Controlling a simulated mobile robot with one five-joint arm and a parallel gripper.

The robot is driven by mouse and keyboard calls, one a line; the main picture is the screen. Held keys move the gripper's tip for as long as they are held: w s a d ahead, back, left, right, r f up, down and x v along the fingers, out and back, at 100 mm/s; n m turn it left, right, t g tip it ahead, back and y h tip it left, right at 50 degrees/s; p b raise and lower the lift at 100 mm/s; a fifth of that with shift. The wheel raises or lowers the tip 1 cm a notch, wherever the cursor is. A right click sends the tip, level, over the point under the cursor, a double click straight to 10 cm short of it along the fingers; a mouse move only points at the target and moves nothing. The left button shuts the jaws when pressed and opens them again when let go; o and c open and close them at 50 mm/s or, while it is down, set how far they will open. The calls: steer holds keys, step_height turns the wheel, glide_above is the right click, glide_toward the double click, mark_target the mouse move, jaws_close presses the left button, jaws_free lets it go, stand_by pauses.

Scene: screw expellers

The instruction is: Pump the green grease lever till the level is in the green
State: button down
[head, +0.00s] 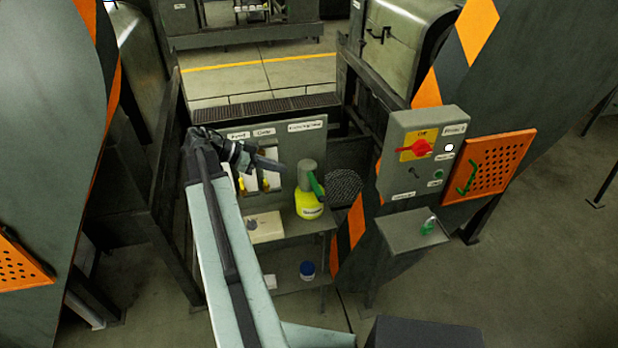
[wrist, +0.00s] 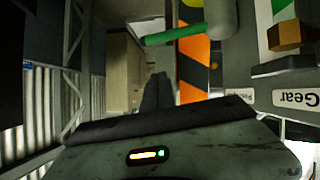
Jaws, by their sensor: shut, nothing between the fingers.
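The green grease lever (head: 316,184) sits on a grey cylinder (head: 307,170) above a yellow-green container (head: 309,207), on a bench before a labelled panel. In the wrist view the lever (wrist: 176,35) appears as a green bar beside the grey cylinder (wrist: 221,18). My gripper (head: 280,166) is shut and empty, just left of the cylinder in the head view; its dark fingers (wrist: 157,88) appear below the lever in the wrist view, with no visible contact.
A grey control box (head: 422,155) with a red switch stands to the right, over a small shelf (head: 405,232). A blue-lidded jar (head: 307,270) stands on the lower shelf. Dark frame posts (head: 178,200) flank the left side. Open floor (head: 520,290) lies right.

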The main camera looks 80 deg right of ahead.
mark_target(314, 183)
steer(key=w+a+f+b+x, duration=0.1)
steer(key=f+b+x, duration=0.1)
steer(key=b+x, duration=0.6)
steer(key=x, duration=0.5)
steer(key=shift+f+b, duration=0.25)
steer(key=shift+b, duration=0.15)
steer(key=shift+w, duration=0.15)
